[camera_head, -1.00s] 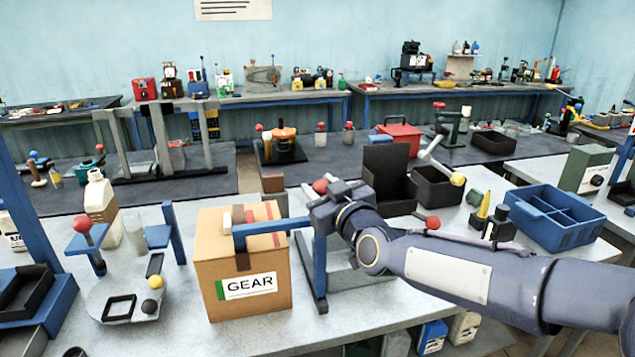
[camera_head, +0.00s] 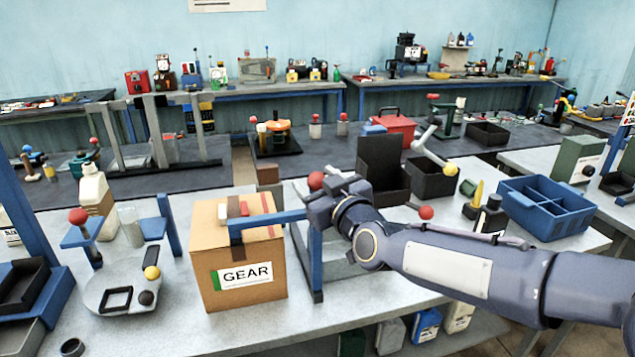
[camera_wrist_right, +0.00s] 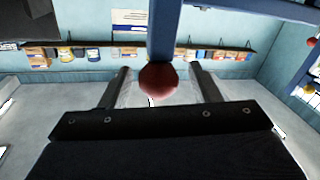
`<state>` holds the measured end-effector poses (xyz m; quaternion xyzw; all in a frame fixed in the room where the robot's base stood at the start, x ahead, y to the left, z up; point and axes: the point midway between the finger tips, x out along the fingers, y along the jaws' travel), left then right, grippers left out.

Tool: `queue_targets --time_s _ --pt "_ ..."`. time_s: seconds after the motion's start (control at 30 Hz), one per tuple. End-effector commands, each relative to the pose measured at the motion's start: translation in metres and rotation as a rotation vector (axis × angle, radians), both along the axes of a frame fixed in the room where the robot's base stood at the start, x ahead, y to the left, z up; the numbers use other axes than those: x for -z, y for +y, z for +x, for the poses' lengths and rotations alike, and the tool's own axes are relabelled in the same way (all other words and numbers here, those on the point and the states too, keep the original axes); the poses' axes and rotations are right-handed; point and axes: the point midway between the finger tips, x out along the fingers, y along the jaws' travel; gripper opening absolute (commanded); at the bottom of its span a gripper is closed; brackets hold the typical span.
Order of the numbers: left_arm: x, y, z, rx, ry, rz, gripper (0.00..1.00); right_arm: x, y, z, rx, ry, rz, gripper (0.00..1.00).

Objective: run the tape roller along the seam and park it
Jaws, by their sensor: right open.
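A cardboard box (camera_head: 238,275) with a GEAR label stands on the near bench. A red strip (camera_head: 268,215) and a dark brown piece (camera_head: 238,207) lie on its top. A blue bar (camera_head: 268,219) reaches across the box from a blue stand (camera_head: 316,270) beside it. I cannot tell which part is the tape roller. My right gripper (camera_head: 322,200) is at the stand's top, right of the box. In the right wrist view its fingers (camera_wrist_right: 159,80) are apart, with a red ball (camera_wrist_right: 159,80) on a blue post showing between them; contact is unclear. My left gripper is out of view.
A white jug (camera_head: 96,200) and a grey fixture (camera_head: 120,295) stand left of the box. Black bins (camera_head: 384,165) are behind my right gripper, and a blue divided tray (camera_head: 550,205) is at the right. Bare bench top shows in front of the box.

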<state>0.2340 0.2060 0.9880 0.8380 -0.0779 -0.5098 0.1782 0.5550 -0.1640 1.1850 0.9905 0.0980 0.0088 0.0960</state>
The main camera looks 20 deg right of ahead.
Motion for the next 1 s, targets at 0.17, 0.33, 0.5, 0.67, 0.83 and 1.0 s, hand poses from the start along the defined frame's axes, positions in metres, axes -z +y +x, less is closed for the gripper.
queue_targets --time_s 0.17,0.33,0.5,0.67,0.83,1.0 --pt "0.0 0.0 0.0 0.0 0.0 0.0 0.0 -0.001 -0.004 -0.017 0.001 -0.002 0.003 0.56" --pt "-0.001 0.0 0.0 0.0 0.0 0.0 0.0 -0.001 -0.01 -0.047 0.0 -0.001 0.002 0.56" --pt "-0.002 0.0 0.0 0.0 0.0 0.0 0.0 -0.001 -0.015 -0.069 0.001 0.0 0.001 0.56" --pt "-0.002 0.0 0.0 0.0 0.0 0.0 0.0 0.0 -0.015 -0.076 0.0 0.001 0.001 0.56" --pt "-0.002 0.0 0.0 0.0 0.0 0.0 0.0 0.001 -0.015 -0.077 -0.001 0.001 0.0 0.56" --pt "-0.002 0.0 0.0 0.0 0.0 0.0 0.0 0.001 -0.015 -0.076 0.0 0.001 0.0 0.56"
